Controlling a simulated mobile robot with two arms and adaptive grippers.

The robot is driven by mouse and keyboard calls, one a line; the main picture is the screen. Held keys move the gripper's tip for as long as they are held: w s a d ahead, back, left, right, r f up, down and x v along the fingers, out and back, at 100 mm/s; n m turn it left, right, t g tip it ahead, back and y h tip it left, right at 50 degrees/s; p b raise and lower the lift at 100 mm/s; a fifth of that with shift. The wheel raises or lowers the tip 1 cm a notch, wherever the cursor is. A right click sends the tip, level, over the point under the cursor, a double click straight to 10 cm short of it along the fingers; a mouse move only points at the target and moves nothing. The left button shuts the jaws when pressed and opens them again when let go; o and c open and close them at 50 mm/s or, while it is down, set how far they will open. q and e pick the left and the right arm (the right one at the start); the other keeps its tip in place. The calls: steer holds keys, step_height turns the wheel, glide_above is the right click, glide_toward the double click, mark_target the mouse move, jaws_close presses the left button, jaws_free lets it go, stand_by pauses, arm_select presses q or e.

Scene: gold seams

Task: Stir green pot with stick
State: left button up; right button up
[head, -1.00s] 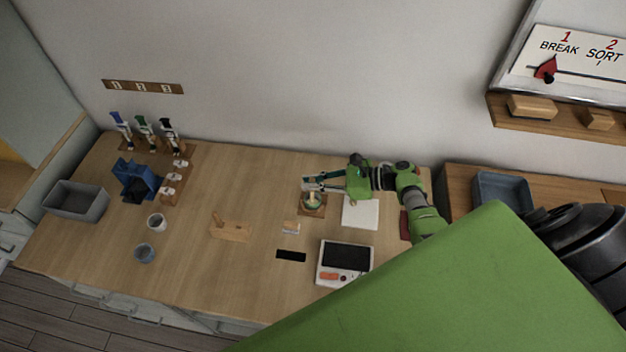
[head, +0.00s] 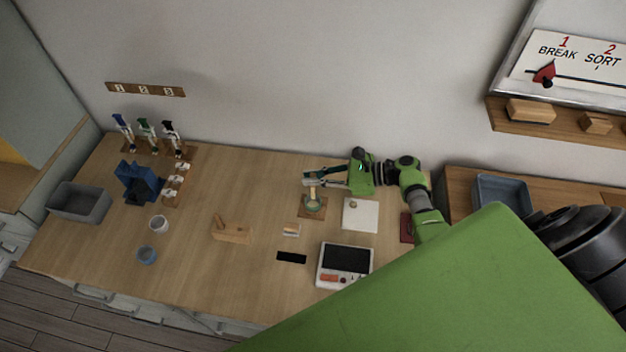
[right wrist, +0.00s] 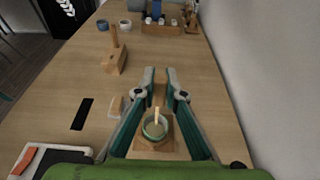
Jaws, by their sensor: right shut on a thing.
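The small green pot (head: 313,204) stands on a square wooden coaster on the table, and it also shows in the right wrist view (right wrist: 154,131). A thin pale stick (right wrist: 157,116) stands with its lower end in the pot, nearly upright. My right gripper (head: 306,178) reaches in from the right, just above the pot. Its two fingers (right wrist: 158,74) lie either side of the stick and are shut on it; the exact contact is hard to see. My left gripper is not in view.
A white square pad (head: 360,215) lies right of the pot, and a white device with a dark screen (head: 345,262) stands in front. A wooden block with an upright peg (head: 232,231) and a small eraser-like block (head: 291,230) lie to the left. The wall is close behind.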

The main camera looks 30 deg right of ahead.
steer(key=shift+r, duration=0.4)
steer(key=shift+r, duration=2.5)
